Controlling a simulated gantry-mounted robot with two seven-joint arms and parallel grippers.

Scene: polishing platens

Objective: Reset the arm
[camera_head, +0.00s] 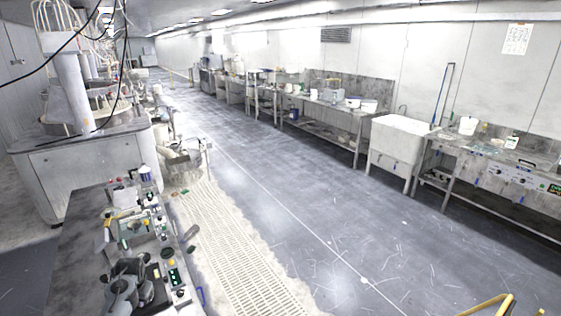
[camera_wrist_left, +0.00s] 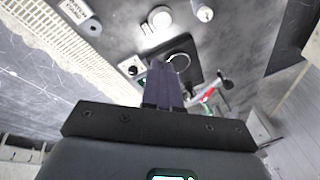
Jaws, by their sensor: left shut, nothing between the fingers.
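My left gripper (camera_wrist_left: 160,68) shows in the left wrist view as dark fingers pressed together with no gap, holding nothing. It hangs over a grey worktop (camera_wrist_left: 125,25); its height above the surface is hard to judge. My right gripper is in neither view.
A cluttered bench (camera_head: 80,250) stands at lower left in the head view, with a grey and black device (camera_head: 120,292) near its front. A pale floor grating (camera_head: 225,250) runs beside it. A white sink (camera_head: 397,137) stands along the far wall. The middle floor is open.

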